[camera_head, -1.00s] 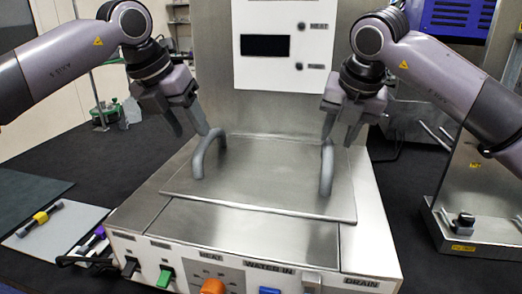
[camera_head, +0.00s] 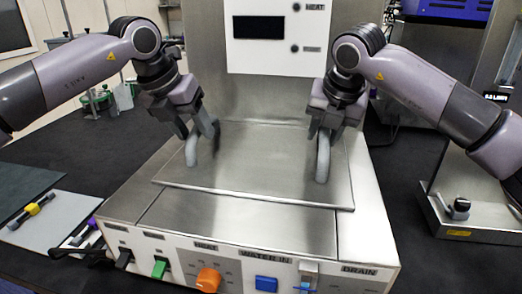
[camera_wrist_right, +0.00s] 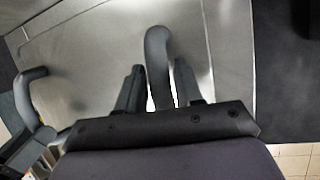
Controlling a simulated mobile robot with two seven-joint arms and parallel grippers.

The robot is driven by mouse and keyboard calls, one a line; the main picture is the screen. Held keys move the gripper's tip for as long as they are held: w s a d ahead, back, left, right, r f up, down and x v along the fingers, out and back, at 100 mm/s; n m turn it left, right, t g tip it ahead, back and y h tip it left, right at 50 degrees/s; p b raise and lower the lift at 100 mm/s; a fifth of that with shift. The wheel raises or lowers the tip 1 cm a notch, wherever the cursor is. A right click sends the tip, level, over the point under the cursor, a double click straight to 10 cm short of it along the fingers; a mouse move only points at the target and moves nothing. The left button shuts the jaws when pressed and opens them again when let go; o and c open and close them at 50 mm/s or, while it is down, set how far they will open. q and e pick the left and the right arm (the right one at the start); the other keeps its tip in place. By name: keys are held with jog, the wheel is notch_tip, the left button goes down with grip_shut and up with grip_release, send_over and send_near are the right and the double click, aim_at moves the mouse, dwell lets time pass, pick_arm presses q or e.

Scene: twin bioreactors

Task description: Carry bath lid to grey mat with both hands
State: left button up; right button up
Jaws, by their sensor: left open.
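The bath lid (camera_head: 255,165) is a flat steel plate on top of the bath, with two grey arched handles. My left gripper (camera_head: 203,140) is open at the left handle (camera_head: 191,150), its fingers low beside it. My right gripper (camera_head: 324,138) is open over the right handle (camera_head: 323,165). In the right wrist view that handle (camera_wrist_right: 158,60) stands between the two spread fingers (camera_wrist_right: 158,90), with gaps showing. A light grey mat (camera_head: 60,222) lies on the table at the left.
A dark mat (camera_head: 25,188) adjoins the grey mat. A yellow-banded tool (camera_head: 31,211) lies where they meet. The bath front has an orange knob (camera_head: 208,280) and switches. A steel device (camera_head: 475,195) stands at the right.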

pick_arm(q)
jog(key=shift+x, duration=0.9)
pick_arm(e)
jog(key=shift+x, duration=0.9)
pick_arm(q)
jog(key=shift+c, duration=0.3)
pick_arm(e)
jog(key=shift+c, duration=0.4)
pick_arm(q)
jog(key=c, duration=0.5)
pick_arm(e)
jog(key=c, duration=0.5)
pick_arm(q)
grip_shut()
pick_arm(e)
grip_shut()
pick_arm(q)
jog(key=shift+r, duration=0.2)
pick_arm(e)
jog(key=shift+r, duration=0.15)
